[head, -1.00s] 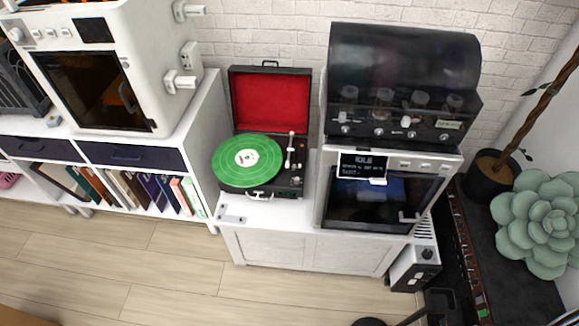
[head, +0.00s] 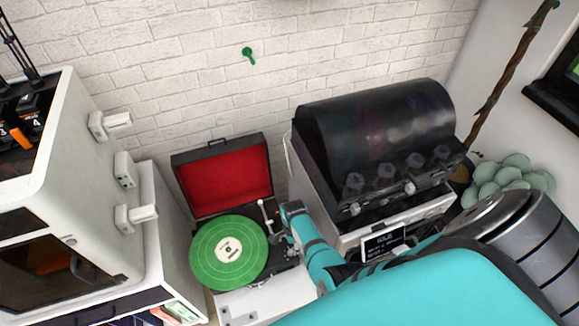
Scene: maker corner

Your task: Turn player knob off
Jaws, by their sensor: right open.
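The record player (head: 185,203) is an open black case with a red-lined lid (head: 228,182), a green record (head: 222,268) on its platter and a pale tonearm (head: 263,214) to the right of the record. My right gripper (head: 283,232), at the end of the teal arm, is open at the player's right side, close to the tonearm base. The arm and gripper cover the player's right front part. I cannot make out the knob, nor whether the gripper touches anything. My left gripper is not in view.
A machine with a dark rounded cover (head: 375,135) and a small display (head: 384,243) stands close to the right of the player. A white cabinet-like machine (head: 85,170) with protruding spool holders stands to the left. A brick wall (head: 200,80) is behind, and a succulent (head: 505,180) at the right.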

